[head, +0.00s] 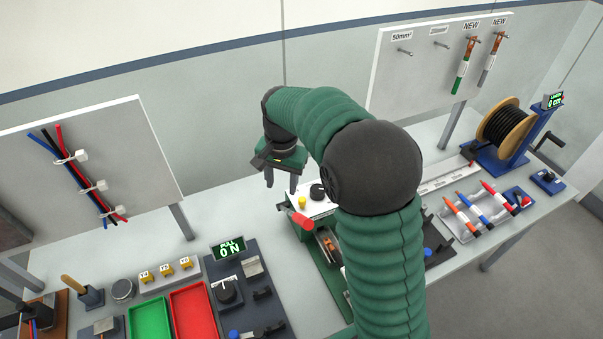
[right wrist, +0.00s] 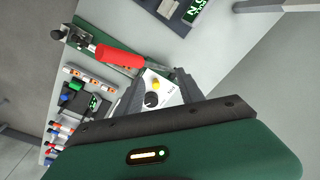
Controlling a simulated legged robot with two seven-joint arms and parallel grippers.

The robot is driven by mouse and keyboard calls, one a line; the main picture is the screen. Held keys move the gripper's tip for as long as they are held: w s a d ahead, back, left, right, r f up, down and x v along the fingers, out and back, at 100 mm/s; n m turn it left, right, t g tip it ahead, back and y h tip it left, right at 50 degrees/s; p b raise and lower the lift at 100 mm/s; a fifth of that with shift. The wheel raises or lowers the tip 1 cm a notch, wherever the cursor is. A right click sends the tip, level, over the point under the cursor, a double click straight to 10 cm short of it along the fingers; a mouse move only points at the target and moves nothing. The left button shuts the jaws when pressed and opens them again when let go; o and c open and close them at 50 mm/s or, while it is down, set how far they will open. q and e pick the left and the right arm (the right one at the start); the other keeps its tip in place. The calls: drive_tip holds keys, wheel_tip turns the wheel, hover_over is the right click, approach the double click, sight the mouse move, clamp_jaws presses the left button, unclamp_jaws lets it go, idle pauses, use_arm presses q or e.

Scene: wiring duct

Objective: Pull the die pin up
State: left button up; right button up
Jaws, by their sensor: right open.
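The green crimping press has a red lever handle (head: 298,218) and a white panel (head: 322,205) with a yellow button (head: 302,202) and a black dial (head: 317,191). My right gripper (head: 281,187) is open and empty, fingers pointing down above the back left of the press. The right wrist view shows the red handle (right wrist: 120,57) to the left of the fingers, and the yellow button (right wrist: 156,85) and black dial (right wrist: 152,100) between them. A black knob (right wrist: 57,35) shows at the press's far end in that view. I cannot pick out the die pin for certain. My left gripper is out of view.
A pull tester with a green display (head: 228,248) stands left of the press, by the green tray (head: 150,318) and red tray (head: 193,310). Marker-like tools (head: 473,208) and a cable reel (head: 505,127) stand at the right. My right arm covers part of the press.

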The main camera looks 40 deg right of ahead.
drive_tip(key=w+d+f+m+g+b, duration=0.1)
drive_tip(key=w+d+m+b, duration=0.15)
drive_tip(key=d, duration=0.25)
drive_tip(key=w+d+f+m+b, duration=0.1)
drive_tip(key=w+d+m+b, duration=0.1)
drive_tip(key=d+m, duration=0.3)
hover_over(302, 199)
wheel_tip(302, 199, down, 6)
drive_tip(key=f, duration=0.1)
drive_tip(key=shift+n, duration=0.35)
drive_tip(key=f, duration=0.2)
drive_tip(key=f+p, duration=0.1)
drive_tip(key=f, duration=0.5)
drive_tip(key=shift+w+d+f, duration=0.1)
drive_tip(key=shift+d+f, duration=0.1)
drive_tip(key=shift+d, duration=0.15)
drive_tip(key=shift+f, duration=0.3)
drive_tip(key=shift+a+r, duration=0.1)
drive_tip(key=shift+a, duration=0.15)
drive_tip(key=shift+c, duration=0.4)
drive_tip(key=shift+a, duration=0.15)
drive_tip(key=shift+c, duration=2.3)
clamp_jaws()
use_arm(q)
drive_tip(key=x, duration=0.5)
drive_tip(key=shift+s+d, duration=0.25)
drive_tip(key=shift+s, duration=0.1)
use_arm(e)
drive_tip(key=shift+r, duration=0.1)
